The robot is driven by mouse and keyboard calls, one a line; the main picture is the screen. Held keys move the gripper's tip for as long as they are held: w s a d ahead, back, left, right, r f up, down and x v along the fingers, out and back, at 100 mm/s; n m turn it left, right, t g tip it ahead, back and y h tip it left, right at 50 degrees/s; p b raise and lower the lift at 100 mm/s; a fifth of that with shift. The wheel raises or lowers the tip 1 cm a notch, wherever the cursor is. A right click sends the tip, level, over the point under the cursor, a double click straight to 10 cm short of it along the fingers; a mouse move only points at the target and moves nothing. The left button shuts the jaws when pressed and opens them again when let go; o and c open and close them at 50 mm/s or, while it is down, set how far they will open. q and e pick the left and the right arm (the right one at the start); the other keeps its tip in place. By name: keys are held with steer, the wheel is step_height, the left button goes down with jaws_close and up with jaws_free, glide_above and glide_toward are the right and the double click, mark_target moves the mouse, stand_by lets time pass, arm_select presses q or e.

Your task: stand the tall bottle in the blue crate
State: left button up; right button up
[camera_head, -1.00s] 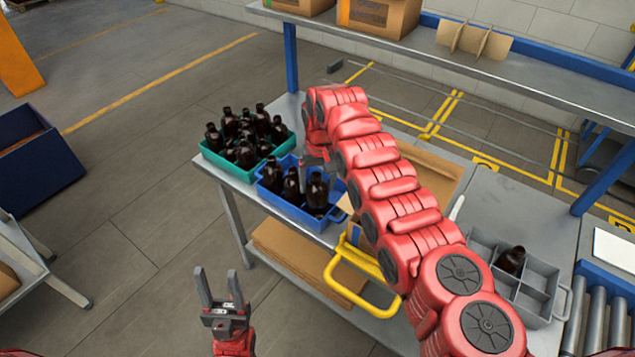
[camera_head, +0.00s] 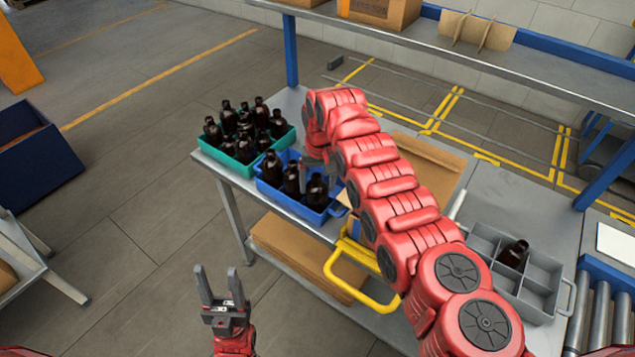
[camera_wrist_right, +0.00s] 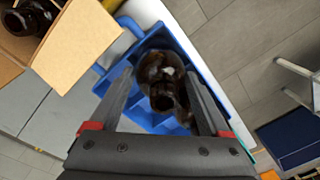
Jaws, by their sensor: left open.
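The blue crate (camera_head: 277,202) stands on the grey table and holds several dark amber bottles. One bottle (camera_head: 316,192) is at its right end, and others (camera_head: 291,179) are beside it; I cannot tell which is the tall one. My right gripper (camera_head: 312,164) is over the crate, partly hidden by its red arm. In the right wrist view its fingers (camera_wrist_right: 158,82) are spread, with a bottle (camera_wrist_right: 158,70) upright in the crate (camera_wrist_right: 111,77) between or beyond the tips; contact is unclear. My left gripper (camera_head: 222,285) is open and empty, away from the table.
A green crate (camera_head: 213,155) full of bottles touches or nearly touches the blue crate's left end. A grey divided crate (camera_head: 540,283) with one bottle (camera_head: 514,253) is at right. An open cardboard box (camera_wrist_right: 80,40) borders the blue crate. A shelf (camera_head: 440,50) runs behind.

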steer(key=shift+o, duration=1.3)
step_height(320, 180, up, 8)
steer(key=b, duration=0.2)
steer(key=shift+d+r+b, duration=0.15)
steer(key=shift+r+b, duration=0.1)
steer(key=shift+b, duration=0.15)
step_height(320, 180, up, 3)
steer(key=shift+r+p, duration=0.15)
steer(key=shift+p, duration=0.2)
steer(key=r+p, duration=0.1)
steer(key=r, duration=0.1)
steer(key=r+p, duration=0.1)
steer(key=p, duration=0.1)
steer(key=r+p, duration=0.2)
steer(key=shift+d+r, duration=0.25)
steer(key=shift+r, duration=0.1)
steer(key=shift+f, duration=0.1)
